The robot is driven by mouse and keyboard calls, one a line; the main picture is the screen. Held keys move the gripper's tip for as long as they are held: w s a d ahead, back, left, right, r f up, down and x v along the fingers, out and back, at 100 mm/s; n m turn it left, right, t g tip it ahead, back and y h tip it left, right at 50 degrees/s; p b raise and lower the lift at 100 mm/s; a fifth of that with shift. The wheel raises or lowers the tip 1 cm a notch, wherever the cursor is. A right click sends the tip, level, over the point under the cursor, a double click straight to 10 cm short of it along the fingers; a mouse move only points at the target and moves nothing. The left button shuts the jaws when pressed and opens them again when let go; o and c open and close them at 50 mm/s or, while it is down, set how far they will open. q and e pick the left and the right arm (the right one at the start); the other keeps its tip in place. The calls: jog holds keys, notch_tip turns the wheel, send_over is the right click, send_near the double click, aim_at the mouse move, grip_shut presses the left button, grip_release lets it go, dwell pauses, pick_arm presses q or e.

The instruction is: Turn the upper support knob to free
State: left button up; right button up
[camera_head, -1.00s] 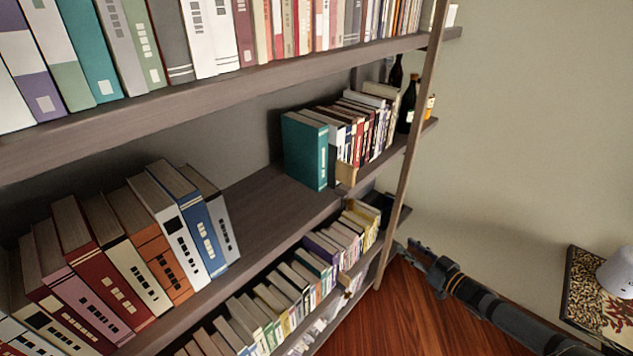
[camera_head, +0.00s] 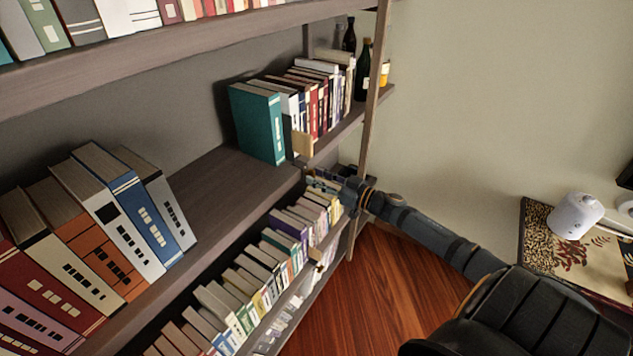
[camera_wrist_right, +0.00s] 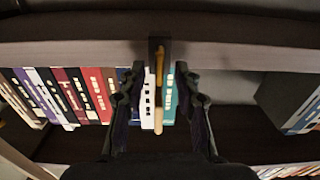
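The upper support knob (camera_head: 302,144) is a small tan wooden piece at the front edge of the middle shelf, beside the teal book (camera_head: 258,124). In the right wrist view it shows as a narrow tan bar (camera_wrist_right: 160,66) on a dark mount, standing lengthwise in the picture. My right gripper (camera_head: 312,178) is just below and beside the knob in the head view. In the wrist view its two fingers (camera_wrist_right: 159,88) are spread, one on each side of the knob, with gaps between. It holds nothing. My left gripper is not in view.
A second small tan piece (camera_head: 318,266) is at the lower shelf's edge. Books fill parts of the shelves. A wooden post (camera_head: 371,120) stands close to my right gripper, with bottles (camera_head: 362,76) behind it. A patterned table with a white object (camera_head: 576,214) is at right.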

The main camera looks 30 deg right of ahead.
jog(key=shift+w+a, duration=0.15)
jog(key=shift+w, duration=0.35)
jog(key=shift+c, duration=0.3)
grip_shut()
